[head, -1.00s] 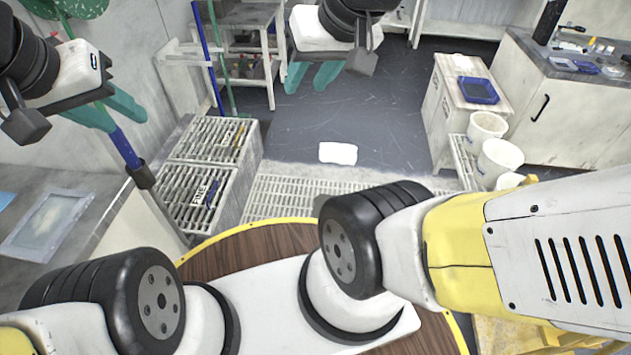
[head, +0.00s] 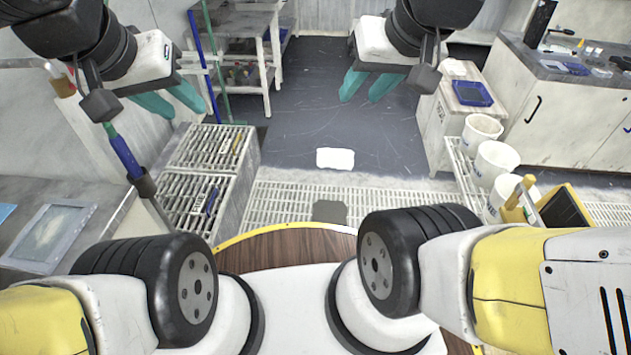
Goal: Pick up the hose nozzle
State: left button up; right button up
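A blue grip (head: 126,157) with a green upper end, a dark collar and a thin grey stem stands tilted at the left. It may be the hose nozzle, but I cannot tell for certain. My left gripper (head: 187,112) is at the upper left, up and to the right of this grip in the picture. Its teal fingers are apart with nothing between them. My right gripper (head: 361,98) is at the top centre, in front of the dark floor. Its teal fingers are also apart and empty.
A slatted rack (head: 206,153) stands left of centre. A white sheet (head: 335,158) lies on the floor. White buckets (head: 497,164) stand at the right, near a cabinet with a blue tray (head: 472,92). A framed panel (head: 48,236) lies on the left bench.

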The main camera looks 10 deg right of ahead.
aim_at(117, 142)
jog(key=u, duration=0.9)
jog(key=l+u, duration=0.15)
jog(key=u, duration=0.25)
jog(key=i+l+u, duration=0.1)
jog(key=u, duration=0.35)
jog(key=l+u, duration=0.4)
jog(key=u, duration=0.4)
jog(key=k+l+u, duration=0.2)
jog(key=l, duration=0.2)
jog(key=l+u, duration=0.15)
jog(key=l, duration=0.2)
jog(key=k+l+u, duration=0.2)
jog(key=l, duration=0.15)
jog(key=k+l, duration=0.2)
jog(key=l, duration=0.15)
